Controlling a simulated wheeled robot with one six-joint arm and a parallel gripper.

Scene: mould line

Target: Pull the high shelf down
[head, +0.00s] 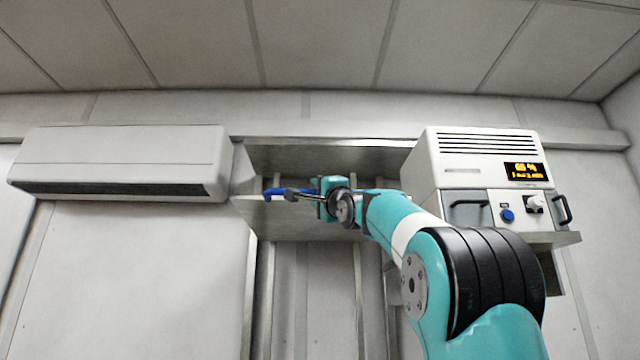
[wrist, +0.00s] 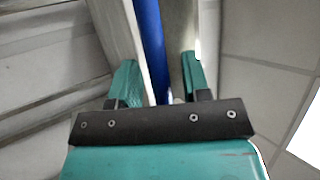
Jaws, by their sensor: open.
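The high shelf (head: 290,225) is a grey metal shelf on the wall, between two rails, at the middle of the head view. A blue bar handle (head: 288,193) runs along its front. My gripper (head: 322,192) is at this handle, partly hiding it. In the wrist view my gripper (wrist: 158,82) is open, with one teal finger on each side of the blue handle (wrist: 148,40). The handle passes between the fingers; I cannot tell whether either finger touches it. Grey shelf parts lie close along both sides of it.
A white air unit (head: 120,160) hangs on the wall at the left. A white control box (head: 488,165) with a lit display, a blue knob and dark handles stands at the right of the shelf on a metal ledge (head: 555,238). The wall below the shelf has vertical rails (head: 250,300).

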